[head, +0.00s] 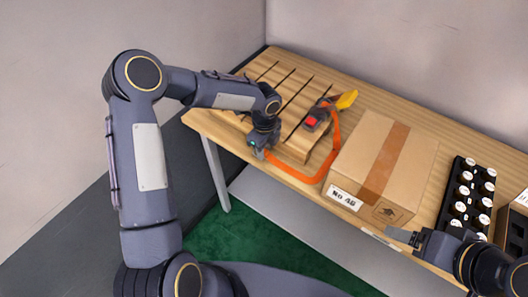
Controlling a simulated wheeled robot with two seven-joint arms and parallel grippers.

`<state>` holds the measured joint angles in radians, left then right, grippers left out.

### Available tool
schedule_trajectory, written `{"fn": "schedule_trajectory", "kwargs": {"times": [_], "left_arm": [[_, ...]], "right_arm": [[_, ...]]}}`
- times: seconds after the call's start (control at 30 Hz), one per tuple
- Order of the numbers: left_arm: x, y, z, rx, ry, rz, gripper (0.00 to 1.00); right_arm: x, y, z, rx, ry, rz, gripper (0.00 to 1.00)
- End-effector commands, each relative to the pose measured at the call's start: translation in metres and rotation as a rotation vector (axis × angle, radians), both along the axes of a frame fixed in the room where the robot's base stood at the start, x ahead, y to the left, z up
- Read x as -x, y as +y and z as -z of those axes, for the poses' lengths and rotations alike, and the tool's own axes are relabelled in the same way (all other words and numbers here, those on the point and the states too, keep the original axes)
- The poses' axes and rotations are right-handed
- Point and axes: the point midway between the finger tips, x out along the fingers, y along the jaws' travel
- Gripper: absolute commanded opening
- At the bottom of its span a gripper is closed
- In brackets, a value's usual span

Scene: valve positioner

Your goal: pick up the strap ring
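The strap ring is an orange strap (292,172) that curves along the table's front edge and up beside the cardboard box. At its upper end is a buckle with a red button (312,121) and a yellow end (346,100), resting on the slatted wooden rack. My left gripper (259,152) points down at the strap's left end, at the front of the rack. Its fingers are small and partly hidden, so I cannot tell whether they grip the strap. My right gripper (401,236) is at the lower right, away from the strap, in front of the box; its finger gap is not clear.
A taped cardboard box (349,155) stands right of the strap on the wooden table (221,129). The slatted rack (292,84) lies at the left. A black tray (455,190) with several white-topped round items and a dark box (516,226) stand at the right.

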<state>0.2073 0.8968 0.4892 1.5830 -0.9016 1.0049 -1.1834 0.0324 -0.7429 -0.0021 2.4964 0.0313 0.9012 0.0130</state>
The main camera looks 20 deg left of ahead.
Motion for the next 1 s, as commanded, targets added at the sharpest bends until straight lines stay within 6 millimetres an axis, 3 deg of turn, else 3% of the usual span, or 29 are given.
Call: {"fn": "schedule_trajectory", "kwargs": {"times": [0.1,0.3,0.67,0.87,1.0], "left_arm": [[0.0,0.0,0.0,0.0,0.0,0.0,0.26],[0.0,0.0,0.0,0.0,0.001,0.0,0.0],[0.0,0.0,-0.006,0.0,0.0,-0.001,0.0],[-0.001,0.0,-0.031,-0.001,-0.004,-0.001,0.0],[0.021,-0.003,-0.055,-0.001,-0.005,0.002,0.0]], "right_arm": [[0.0,0.0,0.0,0.0,0.0,0.0,0.76],[0.0,0.0,0.0,0.0,0.0,0.0,0.76],[0.0,0.0,0.001,0.0,0.0,0.0,0.76],[0.0,0.0,0.005,0.0,0.0,0.0,0.76],[0.0,0.0,0.014,0.0,0.0,0.0,0.76]]}}
